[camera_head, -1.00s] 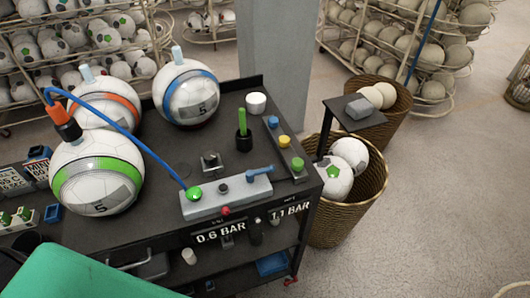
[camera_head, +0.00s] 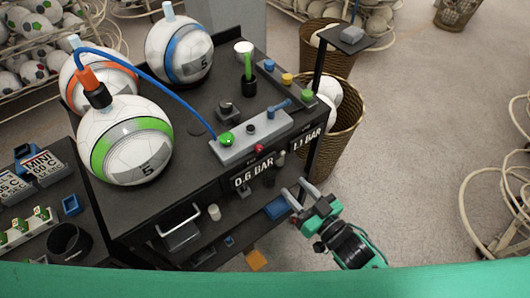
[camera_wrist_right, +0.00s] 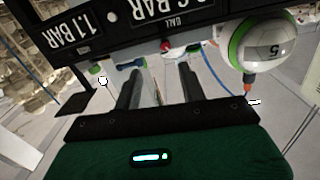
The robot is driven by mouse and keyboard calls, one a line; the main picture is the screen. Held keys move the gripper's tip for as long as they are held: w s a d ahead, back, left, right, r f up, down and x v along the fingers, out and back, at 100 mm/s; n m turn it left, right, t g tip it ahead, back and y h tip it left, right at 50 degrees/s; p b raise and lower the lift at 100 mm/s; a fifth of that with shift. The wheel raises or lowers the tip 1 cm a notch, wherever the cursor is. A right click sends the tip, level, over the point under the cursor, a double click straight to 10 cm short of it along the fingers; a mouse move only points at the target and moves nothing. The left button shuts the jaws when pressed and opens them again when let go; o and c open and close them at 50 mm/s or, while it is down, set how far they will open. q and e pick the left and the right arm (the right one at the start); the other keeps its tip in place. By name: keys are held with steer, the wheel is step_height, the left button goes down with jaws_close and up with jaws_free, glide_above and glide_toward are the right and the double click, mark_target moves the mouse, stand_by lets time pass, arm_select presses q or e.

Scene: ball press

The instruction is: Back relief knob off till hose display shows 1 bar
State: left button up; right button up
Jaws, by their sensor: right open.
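The control block (camera_head: 252,138) sits at the bench's front edge with a green button (camera_head: 227,139), a blue lever (camera_head: 280,105) and a small red knob (camera_head: 260,149). Below it, one display (camera_head: 253,178) reads 0.6 BAR and another (camera_head: 307,138) reads 1.1 BAR; the wrist view shows BALL by the 0.6 one. I cannot tell which knob is the relief knob. My right gripper (camera_head: 297,196) is open and empty, below and in front of the displays, apart from the knobs. The red knob shows beyond its fingers in the right wrist view (camera_wrist_right: 165,45). My left gripper is out of view.
A green-banded ball (camera_head: 125,140) stands left on the bench, with a blue hose (camera_head: 165,68) running from its top to the block. Orange- and blue-banded balls (camera_head: 180,50) stand behind. A wicker basket (camera_head: 343,135) stands right of the bench.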

steer(key=r, duration=0.1)
steer(key=p, duration=0.5)
glide_toward(260, 150)
steer(key=x, duration=0.7)
steer(key=shift+w+r, duration=0.1)
steer(key=shift+w+a, duration=0.35)
steer(key=shift+w, duration=0.1)
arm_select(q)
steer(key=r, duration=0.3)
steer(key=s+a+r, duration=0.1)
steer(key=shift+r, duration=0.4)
arm_select(e)
steer(key=shift+c, duration=0.3)
jaws_close()
